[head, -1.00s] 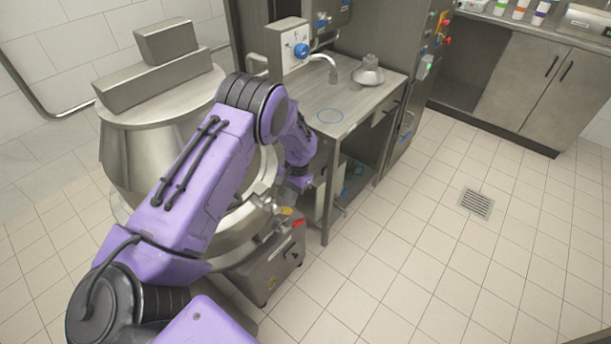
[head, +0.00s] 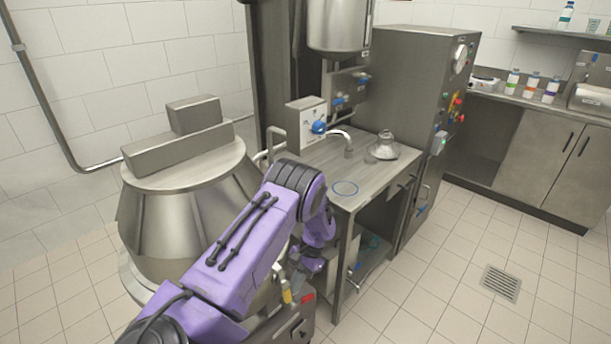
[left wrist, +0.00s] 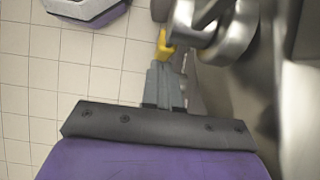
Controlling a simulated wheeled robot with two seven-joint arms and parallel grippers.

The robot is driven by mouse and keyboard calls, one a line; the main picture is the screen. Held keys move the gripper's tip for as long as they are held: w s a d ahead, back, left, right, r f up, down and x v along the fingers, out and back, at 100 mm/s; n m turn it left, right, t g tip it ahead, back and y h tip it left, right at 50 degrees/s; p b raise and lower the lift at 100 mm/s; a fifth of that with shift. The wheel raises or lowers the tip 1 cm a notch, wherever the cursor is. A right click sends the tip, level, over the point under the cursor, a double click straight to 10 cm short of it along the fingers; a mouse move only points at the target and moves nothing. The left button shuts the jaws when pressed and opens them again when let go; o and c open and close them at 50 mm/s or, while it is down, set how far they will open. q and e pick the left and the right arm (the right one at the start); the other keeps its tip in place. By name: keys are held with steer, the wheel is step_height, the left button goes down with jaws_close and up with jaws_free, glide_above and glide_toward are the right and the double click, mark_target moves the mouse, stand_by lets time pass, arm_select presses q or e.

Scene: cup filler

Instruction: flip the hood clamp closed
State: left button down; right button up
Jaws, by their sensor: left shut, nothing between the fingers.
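My left gripper (left wrist: 164,86) is shut and empty in the left wrist view, its grey fingers side by side. Just ahead of its tips is a small yellow part (left wrist: 165,47), beside a round steel fitting (left wrist: 228,35). In the head view the left gripper (head: 308,263) is at the right side of the steel cone-shaped vessel (head: 185,222), partly hidden behind my purple forearm. The yellow part (head: 286,296) shows just below it. I cannot tell which fitting is the hood clamp, nor whether the tips touch the yellow part. My right gripper is out of view.
A steel bench (head: 325,160) with a tap (head: 342,137) and a steel funnel-like piece (head: 384,149) stands close right of my left arm. A low steel box with a red part (head: 307,298) is below the gripper. Tiled floor (head: 420,270) is open at right.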

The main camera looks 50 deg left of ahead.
arm_select(q)
steer(key=shift+s+f, duration=0.1)
steer(key=shift+f, duration=0.15)
steer(key=shift+s, duration=0.1)
stand_by(0.6)
steer(key=w+r+b, duration=0.4)
steer(key=w+r, duration=0.3)
steer(key=w, duration=0.4)
steer(key=shift+w+a+b, duration=0.2)
steer(key=shift+a+b, duration=0.1)
steer(key=shift+a, duration=0.1)
